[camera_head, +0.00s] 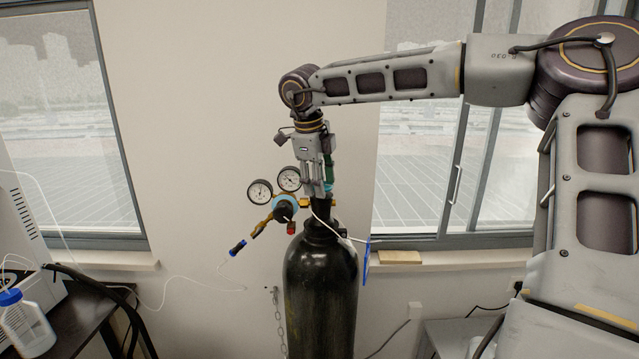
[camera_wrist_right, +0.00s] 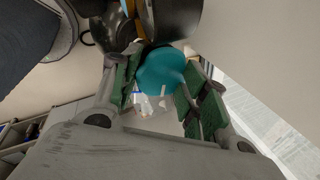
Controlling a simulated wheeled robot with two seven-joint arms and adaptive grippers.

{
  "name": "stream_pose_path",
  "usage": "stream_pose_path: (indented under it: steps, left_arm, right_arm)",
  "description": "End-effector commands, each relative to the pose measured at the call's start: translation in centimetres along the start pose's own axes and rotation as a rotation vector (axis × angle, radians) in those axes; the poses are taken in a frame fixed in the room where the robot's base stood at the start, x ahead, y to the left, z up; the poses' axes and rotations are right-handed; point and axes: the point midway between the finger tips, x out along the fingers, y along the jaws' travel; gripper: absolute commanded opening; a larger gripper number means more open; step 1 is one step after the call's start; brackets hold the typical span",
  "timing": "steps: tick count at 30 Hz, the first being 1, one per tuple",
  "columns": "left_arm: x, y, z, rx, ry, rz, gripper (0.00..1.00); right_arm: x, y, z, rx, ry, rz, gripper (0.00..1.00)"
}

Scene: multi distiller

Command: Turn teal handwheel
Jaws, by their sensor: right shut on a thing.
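The teal handwheel (camera_wrist_right: 162,72) shows in the right wrist view as a rounded teal disc between the green finger pads of my right gripper (camera_wrist_right: 167,78). In the head view my right gripper (camera_head: 320,188) points down at the neck of the black gas cylinder (camera_head: 320,290), shut on the handwheel. There, the fingers largely hide the handwheel. The cylinder stands upright against the wall. My left gripper is out of view.
Two pressure gauges (camera_head: 260,192) and a regulator with a light-blue ring (camera_head: 284,201) sit close to the left of the gripper. A wash bottle (camera_head: 22,322) stands on a dark table at left. A wooden block (camera_head: 400,257) lies on the right windowsill.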

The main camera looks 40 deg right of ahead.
Motion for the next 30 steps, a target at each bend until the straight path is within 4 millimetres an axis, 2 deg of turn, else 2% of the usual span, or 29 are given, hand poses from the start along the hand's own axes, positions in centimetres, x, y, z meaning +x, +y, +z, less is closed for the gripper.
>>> stream_pose_path:
  steps: [12, 27, 28, 30]
  left_arm:
    - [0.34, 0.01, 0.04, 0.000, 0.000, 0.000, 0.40]
    - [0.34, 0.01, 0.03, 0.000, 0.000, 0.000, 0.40]
    - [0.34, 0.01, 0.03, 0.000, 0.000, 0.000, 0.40]
    - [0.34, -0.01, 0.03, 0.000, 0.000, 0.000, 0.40]
  right_arm:
    - [-0.04, -0.42, 0.15, 0.201, 0.063, -0.007, 0.20]
    - [-0.03, -0.45, 0.10, 0.223, 0.070, -0.006, 0.20]
    - [-0.03, -0.45, 0.09, 0.223, 0.070, -0.006, 0.48]
    - [-0.04, -0.43, 0.10, 0.222, 0.070, -0.006, 0.57]
